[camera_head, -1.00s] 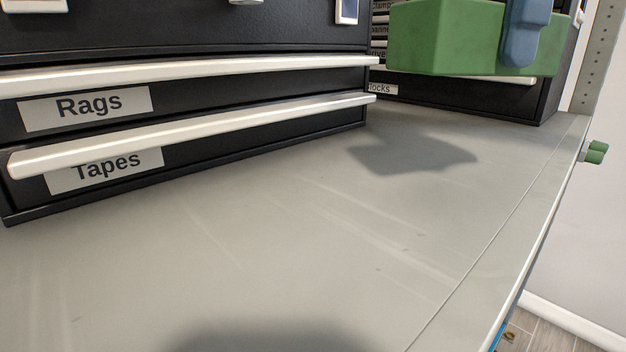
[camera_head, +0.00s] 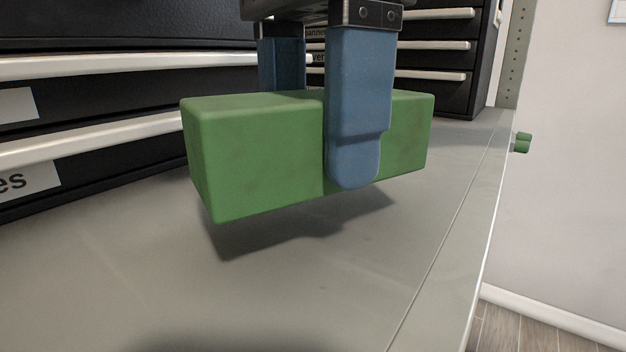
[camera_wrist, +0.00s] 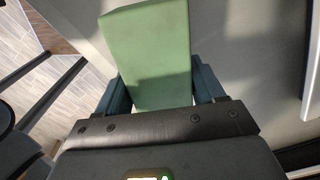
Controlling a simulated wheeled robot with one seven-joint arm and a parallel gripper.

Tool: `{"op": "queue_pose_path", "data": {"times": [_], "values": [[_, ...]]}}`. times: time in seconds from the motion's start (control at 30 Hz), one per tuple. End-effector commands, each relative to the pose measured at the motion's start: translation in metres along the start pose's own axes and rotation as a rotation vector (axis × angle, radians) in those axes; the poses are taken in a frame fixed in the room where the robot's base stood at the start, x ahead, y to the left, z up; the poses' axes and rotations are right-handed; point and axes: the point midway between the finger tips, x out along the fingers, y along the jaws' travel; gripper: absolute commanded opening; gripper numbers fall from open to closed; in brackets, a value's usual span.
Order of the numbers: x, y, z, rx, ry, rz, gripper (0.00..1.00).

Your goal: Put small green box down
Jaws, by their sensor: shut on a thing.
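The small green box (camera_head: 258,155) is held by my gripper (camera_head: 318,120), whose blue fingers are shut on its two long sides. In the head view the box hangs a little above the grey rack surface (camera_head: 300,295), with its shadow on the surface below it. In the wrist view the green box (camera_wrist: 152,55) lies between the fingers of my gripper (camera_wrist: 160,90) and sticks out beyond them. The near finger covers part of the box's front face.
Black drawer cabinets with white handles stand at the left (camera_head: 90,145) and at the back (camera_head: 430,60). A metal edge (camera_head: 455,240) runs along the right of the surface, with floor beyond it. A green-capped knob (camera_head: 522,142) sticks out there. The surface in front is clear.

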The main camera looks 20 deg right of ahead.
Motion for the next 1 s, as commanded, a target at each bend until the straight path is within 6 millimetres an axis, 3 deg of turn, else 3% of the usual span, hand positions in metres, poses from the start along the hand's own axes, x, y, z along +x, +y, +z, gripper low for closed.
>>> {"op": "queue_pose_path", "data": {"times": [0.3, 0.7, 0.73, 1.0], "values": [[0.038, 0.0, 0.0, 0.0, 0.0, 0.002, 0.31], [0.043, 0.0, 0.0, 0.0, 0.0, 0.0, 0.31], [0.042, 0.0, 0.0, 0.0, 0.0, 0.0, 0.71], [0.042, 0.0, 0.0, 0.0, 0.0, 0.0, 0.94]]}}
